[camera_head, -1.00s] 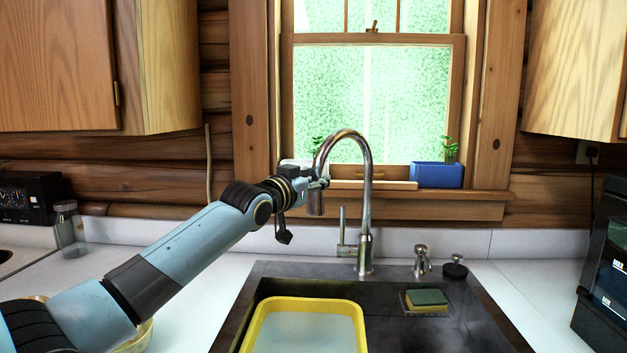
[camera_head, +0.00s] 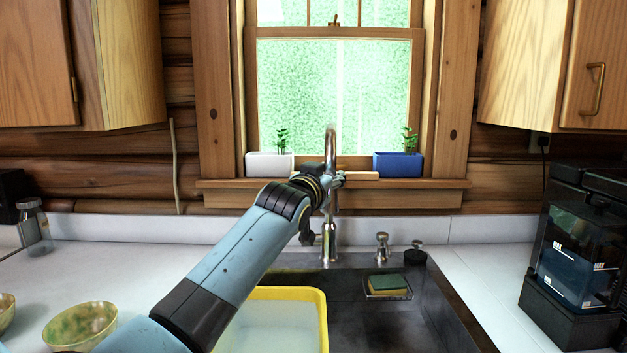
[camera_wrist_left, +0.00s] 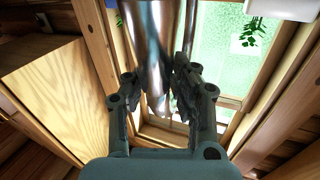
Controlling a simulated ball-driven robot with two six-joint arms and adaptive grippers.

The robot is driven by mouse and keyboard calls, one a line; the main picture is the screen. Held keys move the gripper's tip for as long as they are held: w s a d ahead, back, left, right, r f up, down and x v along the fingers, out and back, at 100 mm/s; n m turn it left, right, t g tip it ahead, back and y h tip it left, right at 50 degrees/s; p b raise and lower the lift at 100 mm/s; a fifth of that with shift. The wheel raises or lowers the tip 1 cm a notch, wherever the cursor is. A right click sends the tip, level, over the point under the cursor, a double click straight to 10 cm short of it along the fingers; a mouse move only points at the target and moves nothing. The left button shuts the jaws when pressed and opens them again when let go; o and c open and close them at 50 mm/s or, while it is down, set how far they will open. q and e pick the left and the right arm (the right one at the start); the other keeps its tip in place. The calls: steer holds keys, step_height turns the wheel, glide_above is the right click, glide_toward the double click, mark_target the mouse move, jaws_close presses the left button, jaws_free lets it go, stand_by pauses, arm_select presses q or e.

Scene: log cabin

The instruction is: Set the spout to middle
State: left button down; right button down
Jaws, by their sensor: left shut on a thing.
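The chrome faucet spout (camera_head: 331,142) stands behind the sink (camera_head: 400,315). In the head view its arch shows nearly edge-on, pointing towards me above the area between the two basins. My left gripper (camera_head: 336,181) is shut on the hanging end of the spout. In the left wrist view the shiny spout tube (camera_wrist_left: 150,45) runs between the two fingers of my left gripper (camera_wrist_left: 155,88). The faucet base (camera_head: 329,243) shows below, and the lever is mostly hidden behind my arm and gripper. My right gripper is not in view.
A yellow tub (camera_head: 322,325) sits in the left part of the sink. A sponge (camera_head: 387,285) lies at the right rear. A white planter (camera_head: 270,165) and a blue planter (camera_head: 397,165) stand on the sill. A dark coffee machine (camera_head: 575,260) stands right.

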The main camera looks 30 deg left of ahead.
arm_select(q)
steer(key=shift+w+d+f, duration=0.2)
steer(key=shift+d+f, duration=0.1)
steer(key=shift+d, duration=0.3)
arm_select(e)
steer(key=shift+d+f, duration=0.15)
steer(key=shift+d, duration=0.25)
arm_select(q)
steer(key=c, duration=1.5)
jaws_free()
steer(key=o, duration=0.4)
steer(key=shift+s+d+r, duration=0.2)
steer(key=shift+d+r, duration=0.1)
steer(key=shift+d, duration=0.05)
steer(key=shift+w+a, duration=0.1)
steer(key=shift+a, duration=0.15)
steer(key=shift+s, duration=0.2)
steer(key=s, duration=0.4)
steer(key=s+d, duration=0.1)
steer(key=s, duration=0.6)
steer(key=shift+s+d, duration=0.2)
steer(key=shift+s, duration=0.15)
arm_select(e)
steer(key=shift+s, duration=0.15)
